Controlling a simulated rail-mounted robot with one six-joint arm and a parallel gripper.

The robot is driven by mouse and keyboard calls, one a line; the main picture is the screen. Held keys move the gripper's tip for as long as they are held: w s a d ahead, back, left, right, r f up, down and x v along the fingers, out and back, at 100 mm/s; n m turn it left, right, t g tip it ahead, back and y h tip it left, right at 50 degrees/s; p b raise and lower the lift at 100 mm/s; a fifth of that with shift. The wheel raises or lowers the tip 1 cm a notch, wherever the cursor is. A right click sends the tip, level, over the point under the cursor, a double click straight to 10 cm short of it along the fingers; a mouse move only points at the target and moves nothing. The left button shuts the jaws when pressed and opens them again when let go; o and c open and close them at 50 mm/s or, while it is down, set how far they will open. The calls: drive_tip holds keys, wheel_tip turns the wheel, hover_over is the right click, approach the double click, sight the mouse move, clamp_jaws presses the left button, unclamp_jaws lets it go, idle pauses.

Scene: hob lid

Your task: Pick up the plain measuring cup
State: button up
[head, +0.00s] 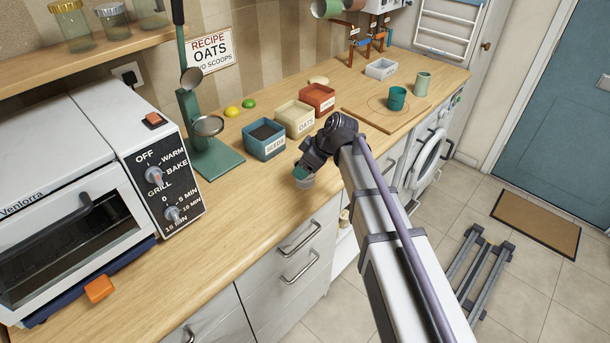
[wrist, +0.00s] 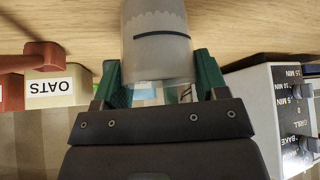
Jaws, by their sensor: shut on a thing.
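A translucent measuring cup (wrist: 157,45) with one dark line around it is between the green fingers of my gripper (wrist: 158,78) in the wrist view. My gripper is shut on it. In the head view my gripper (head: 302,173) is over the front edge of the counter, in front of the seeds box. Only a small pale part of the cup (head: 306,183) shows there below the green fingers. Whether the cup touches the counter I cannot tell.
The blue seeds box (head: 264,140), cream oats box (head: 295,119) and red box (head: 318,98) stand behind my gripper. A green stand (head: 215,163) with ladles and a toaster oven (head: 75,200) are left. A board (head: 385,112) with a teal cup (head: 397,98) is right.

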wheel_tip(320, 180, up, 10)
drive_tip(key=p, duration=1)
drive_tip(key=shift+r, duration=0.15)
